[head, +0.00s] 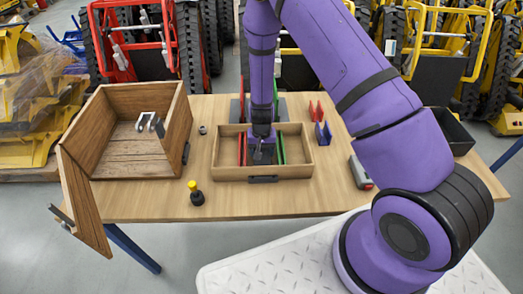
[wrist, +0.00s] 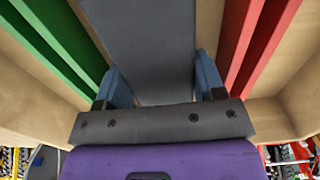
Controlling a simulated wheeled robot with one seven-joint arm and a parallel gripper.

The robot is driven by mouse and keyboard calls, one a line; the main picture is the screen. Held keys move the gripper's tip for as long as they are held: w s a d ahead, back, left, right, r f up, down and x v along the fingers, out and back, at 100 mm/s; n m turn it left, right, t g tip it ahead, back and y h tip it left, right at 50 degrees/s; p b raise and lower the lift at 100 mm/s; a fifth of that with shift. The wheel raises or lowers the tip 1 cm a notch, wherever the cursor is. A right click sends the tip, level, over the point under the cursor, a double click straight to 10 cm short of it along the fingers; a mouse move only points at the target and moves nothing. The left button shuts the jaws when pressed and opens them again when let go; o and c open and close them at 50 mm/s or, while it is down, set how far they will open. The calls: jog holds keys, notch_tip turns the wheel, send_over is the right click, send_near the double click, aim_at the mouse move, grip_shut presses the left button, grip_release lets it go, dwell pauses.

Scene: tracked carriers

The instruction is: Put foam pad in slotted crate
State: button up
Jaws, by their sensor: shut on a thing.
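The foam pad (wrist: 145,45) is a flat dark grey piece between the two blue fingertips of my gripper (wrist: 165,85). My gripper (head: 262,155) points down into the slotted crate (head: 225,174), a shallow light-wood tray with a dark front handle. Inside the crate, red dividers (head: 242,150) stand on the left and green dividers (head: 281,148) on the right in the head view. In the wrist view, the green dividers (wrist: 50,35) are left and the red ones (wrist: 262,40) right, with the pad between them. The pad's lower end and its contact with the crate floor are hidden.
An open wooden box (head: 130,150) with a lowered side panel stands left, holding a grey metal piece (head: 150,122). A yellow-topped black knob (head: 196,193) is in front. A blue bracket (head: 323,134), a grey-red device (head: 361,172) and a black bin (head: 453,130) lie right.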

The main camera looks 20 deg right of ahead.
jog(key=shift+f, duration=0.15)
jog(key=o, duration=0.6)
jog(key=s+d+r+n+t+y, duration=0.1)
jog(key=s+r, duration=0.3)
jog(key=r, duration=1.5)
jog(key=s+d+r+n+t+y, duration=0.1)
jog(key=s+r, duration=0.2)
jog(key=r, duration=1.6)
jog(key=s+d+r+t, duration=0.1)
jog(key=s+r, duration=0.3)
jog(key=s, duration=0.3)
jog(key=s+d+r+n+t+h, duration=0.1)
jog(key=s+d+r, duration=0.1)
jog(key=s+r, duration=0.3)
jog(key=s+d+r+t+h, duration=0.1)
jog(key=s+r, duration=0.4)
jog(key=s, duration=0.5)
jog(key=shift+s+d+n, duration=0.15)
jog(key=shift+d+n, duration=0.15)
jog(key=shift+d, duration=0.15)
